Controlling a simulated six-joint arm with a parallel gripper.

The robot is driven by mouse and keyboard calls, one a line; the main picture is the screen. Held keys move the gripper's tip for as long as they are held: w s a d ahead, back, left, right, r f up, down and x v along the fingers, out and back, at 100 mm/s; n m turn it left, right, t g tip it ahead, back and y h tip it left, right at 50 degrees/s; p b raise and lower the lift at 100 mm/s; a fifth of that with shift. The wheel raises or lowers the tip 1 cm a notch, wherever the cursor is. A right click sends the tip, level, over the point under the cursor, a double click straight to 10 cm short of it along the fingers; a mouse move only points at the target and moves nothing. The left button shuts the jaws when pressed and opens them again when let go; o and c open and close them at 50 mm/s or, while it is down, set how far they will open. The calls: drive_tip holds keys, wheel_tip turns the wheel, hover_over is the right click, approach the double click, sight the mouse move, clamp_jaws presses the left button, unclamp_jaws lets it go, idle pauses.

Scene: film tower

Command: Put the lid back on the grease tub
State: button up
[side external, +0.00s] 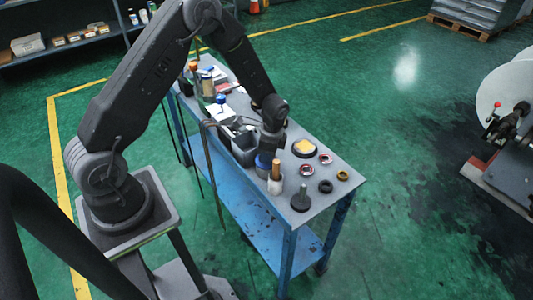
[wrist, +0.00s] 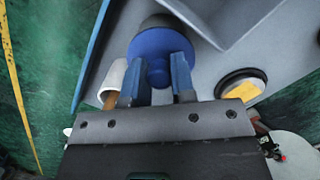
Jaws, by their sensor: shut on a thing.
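The grease tub (side external: 304,147) is a low, dark, round tub on the bench top, open, with yellow grease showing. It also shows at the right of the wrist view (wrist: 240,88). A round blue lid (wrist: 150,44) with a knob is in front of my gripper (wrist: 157,78), and the blue fingers are shut on its knob. In the side view the lid (side external: 262,161) is partly hidden by my gripper (side external: 268,152), left of the tub and apart from it. A dark round shape shows beyond the lid in the wrist view; I cannot tell whether they touch.
A white cup with a wooden handle (side external: 275,174) stands close to my gripper. A grey bin (side external: 243,149) is behind it. Red rings (side external: 326,158), a dark ring (side external: 326,186), a yellowish ring (side external: 343,175) and a peg stand (side external: 300,202) occupy the near bench end.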

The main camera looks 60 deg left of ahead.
drive_tip(key=o, duration=1.5)
drive_tip(key=shift+c, duration=0.2)
drive_tip(key=shift+r, duration=0.1)
drive_tip(key=shift+r, duration=3.45)
drive_tip(key=shift+c, duration=0.4)
clamp_jaws()
drive_tip(key=shift+f, duration=0.25)
